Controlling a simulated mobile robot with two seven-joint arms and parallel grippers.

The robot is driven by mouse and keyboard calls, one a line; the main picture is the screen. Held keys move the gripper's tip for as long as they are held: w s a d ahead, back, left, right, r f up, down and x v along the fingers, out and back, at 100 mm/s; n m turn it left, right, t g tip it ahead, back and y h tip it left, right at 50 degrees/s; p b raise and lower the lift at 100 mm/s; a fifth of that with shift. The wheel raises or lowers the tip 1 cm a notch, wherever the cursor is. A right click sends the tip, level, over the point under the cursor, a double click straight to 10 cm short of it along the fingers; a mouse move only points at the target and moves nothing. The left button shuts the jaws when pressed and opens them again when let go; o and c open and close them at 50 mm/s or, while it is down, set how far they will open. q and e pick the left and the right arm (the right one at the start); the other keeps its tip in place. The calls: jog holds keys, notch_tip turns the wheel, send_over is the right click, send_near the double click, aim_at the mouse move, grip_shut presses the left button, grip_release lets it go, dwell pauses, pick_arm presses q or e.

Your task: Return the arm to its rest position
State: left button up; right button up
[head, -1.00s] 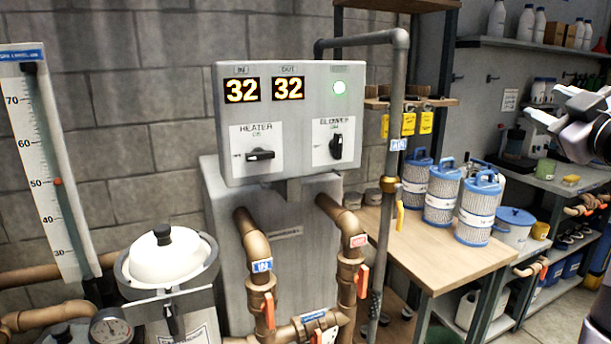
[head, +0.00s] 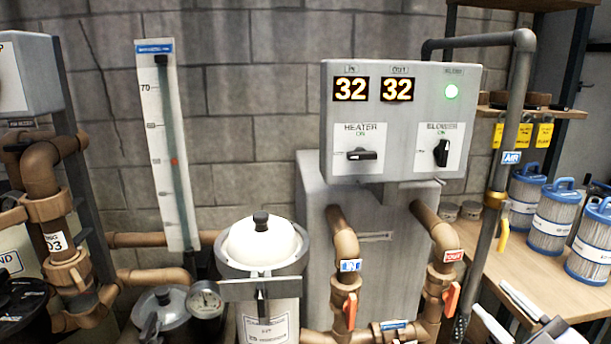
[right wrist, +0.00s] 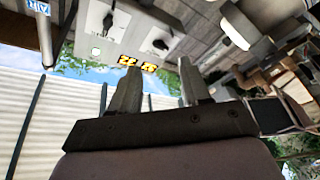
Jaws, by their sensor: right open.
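My right gripper (head: 508,313) shows at the lower right of the head view, in front of the wooden bench. Its two pale fingers are apart with nothing between them. In the right wrist view the open fingers (right wrist: 158,90) point up the picture, and the view is tilted over. Beyond them is the grey control box (right wrist: 150,25) with its lit digits, apart from the fingers. In the head view the control box (head: 395,118) reads 32 and 32 and has a lit green lamp. My left gripper is not in view.
The bench (head: 480,262) holds several blue-capped filter cartridges (head: 553,217). A grey upright pipe (head: 513,110) with a yellow-handled valve stands between box and bench. Copper pipes (head: 345,235), a white-lidded feeder (head: 262,243) and a tall thermometer board (head: 165,140) are further left.

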jog(key=s+f+m+g+h, duration=0.25)
jog(key=s+f, duration=0.35)
jog(key=f, duration=0.4)
jog(key=s+a+f+m+g+h, duration=0.1)
jog(key=s+f+g, duration=0.4)
jog(key=f, duration=0.5)
jog(key=s+f+m+g+h, duration=0.2)
jog(key=s+f, duration=0.5)
jog(key=f, duration=0.3)
jog(key=a+m, duration=0.5)
jog(key=a, duration=0.5)
jog(key=shift+w+t, duration=0.4)
jog(key=shift+t, duration=0.05)
jog(key=shift+a, duration=0.1)
